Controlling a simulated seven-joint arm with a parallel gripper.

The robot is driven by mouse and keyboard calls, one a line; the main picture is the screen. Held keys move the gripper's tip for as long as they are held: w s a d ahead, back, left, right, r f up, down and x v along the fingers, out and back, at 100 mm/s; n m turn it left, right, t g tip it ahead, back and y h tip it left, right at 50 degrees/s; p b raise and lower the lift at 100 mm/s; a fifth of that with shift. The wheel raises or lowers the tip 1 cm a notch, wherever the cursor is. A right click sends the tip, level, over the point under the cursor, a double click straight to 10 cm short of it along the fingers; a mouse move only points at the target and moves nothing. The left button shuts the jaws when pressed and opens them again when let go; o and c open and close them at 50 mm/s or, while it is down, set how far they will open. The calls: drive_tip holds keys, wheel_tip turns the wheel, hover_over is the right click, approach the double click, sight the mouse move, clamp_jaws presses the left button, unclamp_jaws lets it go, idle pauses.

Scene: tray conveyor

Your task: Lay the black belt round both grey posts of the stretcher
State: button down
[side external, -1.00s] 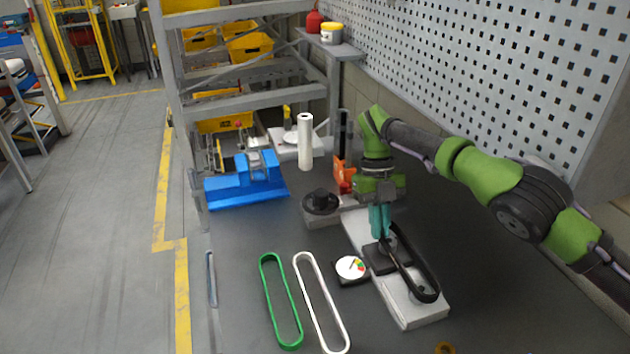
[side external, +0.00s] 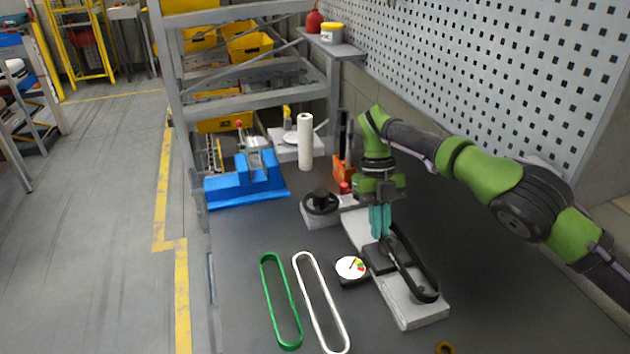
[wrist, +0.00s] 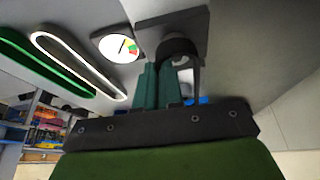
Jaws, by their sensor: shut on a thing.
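The stretcher (side external: 407,307) is a long pale base with a dark block (side external: 378,260) on it, standing right of centre in the side view. The black belt (side external: 423,265) is a long loop over its near half, its near end close to the base's front end. My gripper (side external: 380,236) points down at the belt's far end, its teal fingers shut on the belt. In the wrist view the belt (wrist: 178,47) curves just beyond the gripper (wrist: 157,72), beside the dark block (wrist: 190,21). The grey posts are mostly hidden by belt and fingers; I cannot tell whether the belt encloses both.
A green belt (side external: 267,287) and a white belt (side external: 309,285) lie left of the stretcher. A round dial (side external: 350,267) sits close to its left side. A black handwheel (side external: 320,203), a blue fixture (side external: 245,184) and a white roll (side external: 305,142) stand behind. A perforated wall rises at right.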

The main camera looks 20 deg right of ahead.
drive_tip(key=shift+f, duration=0.5)
drive_tip(key=shift+r, duration=0.2)
drive_tip(key=shift+r, duration=0.45)
drive_tip(key=shift+f, duration=0.6)
idle(0.7)
drive_tip(key=c, duration=1.2)
unclamp_jaws()
drive_tip(key=shift+d+f, duration=0.1)
